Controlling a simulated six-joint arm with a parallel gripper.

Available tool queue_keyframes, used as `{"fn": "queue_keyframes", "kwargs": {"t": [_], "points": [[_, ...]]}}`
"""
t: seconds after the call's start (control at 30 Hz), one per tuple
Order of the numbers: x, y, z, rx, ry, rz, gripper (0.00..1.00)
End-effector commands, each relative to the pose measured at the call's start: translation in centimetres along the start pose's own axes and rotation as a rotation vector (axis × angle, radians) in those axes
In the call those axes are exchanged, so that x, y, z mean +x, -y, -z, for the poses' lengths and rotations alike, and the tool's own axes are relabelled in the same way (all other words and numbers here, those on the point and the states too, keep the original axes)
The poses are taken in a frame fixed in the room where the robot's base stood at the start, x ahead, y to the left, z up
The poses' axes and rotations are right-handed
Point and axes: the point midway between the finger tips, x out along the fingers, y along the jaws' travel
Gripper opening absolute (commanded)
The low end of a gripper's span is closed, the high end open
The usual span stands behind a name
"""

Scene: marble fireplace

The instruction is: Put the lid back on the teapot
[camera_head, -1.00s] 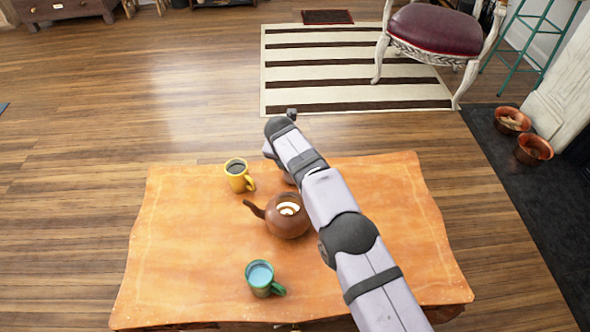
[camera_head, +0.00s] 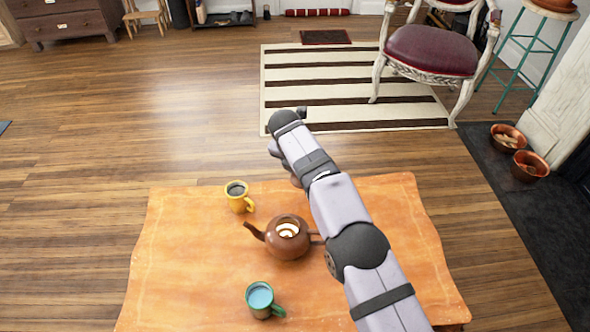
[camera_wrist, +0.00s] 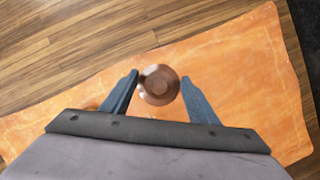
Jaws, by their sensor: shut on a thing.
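The brown teapot (camera_head: 288,245) stands upright on the orange-topped table, its spout pointing left and its top open with a bright inside showing. Its handle side is partly behind my arm. My gripper (camera_wrist: 159,77) has two blue fingers closed on the round brown lid (camera_wrist: 160,94), seen from above with its small knob. In the head view my gripper and the lid are hidden behind my arm's end, which is beyond the teapot toward the table's far edge. The lid is apart from the teapot.
A yellow mug (camera_head: 238,197) with dark drink stands behind and left of the teapot. A green mug (camera_head: 262,301) with a pale blue top stands in front of it. The table (camera_head: 190,270) is clear at left. A striped rug (camera_head: 340,85) and chair (camera_head: 433,50) are beyond.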

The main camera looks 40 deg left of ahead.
Motion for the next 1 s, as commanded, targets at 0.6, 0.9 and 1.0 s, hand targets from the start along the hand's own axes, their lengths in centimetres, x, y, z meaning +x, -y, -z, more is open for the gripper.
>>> {"fn": "queue_keyframes", "kwargs": {"t": [0.6, 0.9, 1.0], "points": [[3.5, 24.4, -4.4, 1.175, 0.001, 0.489, 0.32], [2.4, 36.6, -2.9, 1.829, 0.0, 0.762, 0.32], [1.4, 40.4, -1.7, 2.062, -0.002, 0.859, 0.32]]}}
